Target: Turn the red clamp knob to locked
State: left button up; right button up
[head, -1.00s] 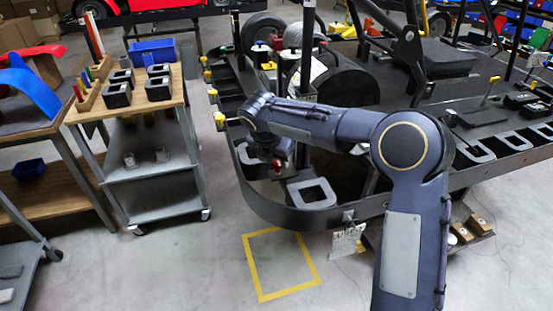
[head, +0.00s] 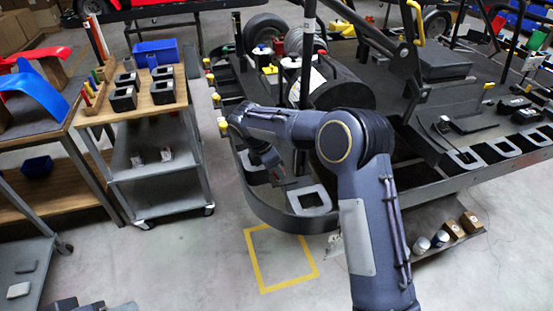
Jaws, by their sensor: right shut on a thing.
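My right gripper (head: 279,178) points down at the left front corner of the black kart stand (head: 262,210), inside its curved rim. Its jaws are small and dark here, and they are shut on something. The red clamp knob is not clearly visible at the jaws now; a bit of red showed there a second ago. The wrist and fingers hide that spot, so I cannot read the knob's angle. My left gripper is out of view.
A grey square-holed block (head: 309,200) sits right of the gripper on the stand. Yellow knobs (head: 223,128) line the stand's left edge. A trolley (head: 170,106) with black holders stands left. A yellow floor square (head: 281,278) lies in front, on clear floor.

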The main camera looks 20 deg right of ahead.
jog(key=m+p, duration=0.1)
jog(key=m+g+p, duration=0.1)
jog(key=shift+w+r+m, duration=0.15)
jog(key=shift+r+m, duration=0.05)
jog(key=shift+m, duration=0.2)
jog(key=m+g+p, duration=0.1)
jog(key=m+p, duration=0.1)
jog(key=shift+m, duration=0.4)
jog(key=m+g, duration=0.1)
jog(key=m, duration=0.1)
jog(key=m+y+p, duration=0.1)
jog(key=m, duration=0.1)
jog(key=shift+w+f+m+g+p, duration=0.2)
jog(key=shift+m+g+p, duration=0.1)
jog(key=shift+g, duration=0.1)
jog(key=o, duration=1)
jog(key=shift+d, duration=0.1)
jog(key=shift+c, duration=0.2)
jog(key=shift+w+a+r, duration=0.2)
jog(key=shift+r, duration=0.3)
jog(key=v, duration=0.6)
jog(key=shift+r, duration=0.4)
